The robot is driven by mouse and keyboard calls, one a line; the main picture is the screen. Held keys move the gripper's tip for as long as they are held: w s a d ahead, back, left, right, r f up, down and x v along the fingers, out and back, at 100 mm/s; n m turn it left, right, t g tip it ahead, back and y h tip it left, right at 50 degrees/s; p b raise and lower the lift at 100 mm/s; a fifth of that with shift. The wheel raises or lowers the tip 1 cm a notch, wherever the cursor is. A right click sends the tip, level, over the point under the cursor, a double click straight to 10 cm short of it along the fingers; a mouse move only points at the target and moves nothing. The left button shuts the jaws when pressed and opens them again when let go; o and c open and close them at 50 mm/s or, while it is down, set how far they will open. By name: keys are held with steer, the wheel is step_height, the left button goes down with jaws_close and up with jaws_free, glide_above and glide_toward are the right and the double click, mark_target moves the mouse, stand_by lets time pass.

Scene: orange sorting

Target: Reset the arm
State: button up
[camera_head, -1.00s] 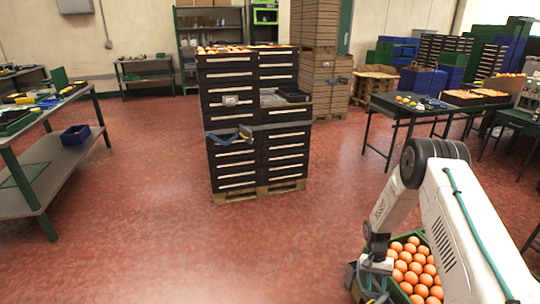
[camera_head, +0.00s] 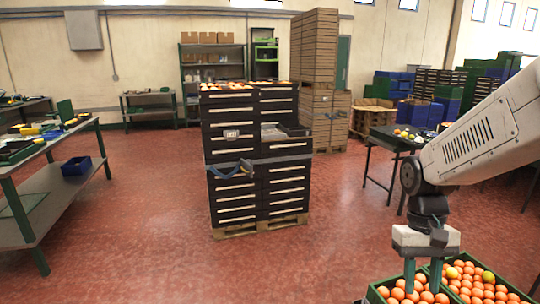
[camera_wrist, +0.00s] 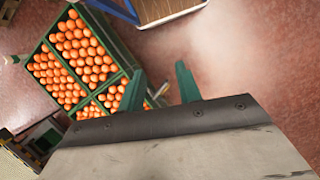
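My gripper (camera_head: 422,280) points down at the lower right of the head view, above green crates of oranges. Its two green fingers stand apart with nothing held between them; they also show in the wrist view (camera_wrist: 160,86). My white arm reaches in from the right edge. Green crates (camera_wrist: 104,83) filled with oranges (camera_wrist: 72,55) lie left of the fingers in the wrist view. The oranges (camera_head: 475,278) also show at the bottom right of the head view, partly cut off.
A tall black drawer stack (camera_head: 237,165) stands on a pallet mid-room with oranges on top. A workbench (camera_head: 40,150) is at left and a dark table (camera_head: 390,135) at right. Brown stacked boxes (camera_head: 315,65) stand behind. Red floor between them is clear.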

steer(key=s+a+r+t, duration=0.1)
steer(key=s+r+t, duration=0.1)
steer(key=s+r, duration=0.2)
steer(key=s+a+r+n+t, duration=0.1)
steer(key=s+r, duration=0.4)
steer(key=s, duration=0.5)
steer(key=shift+a+r+t, duration=0.25)
steer(key=shift+a+t, duration=0.35)
steer(key=shift+t, duration=0.4)
steer(key=shift+s, duration=0.1)
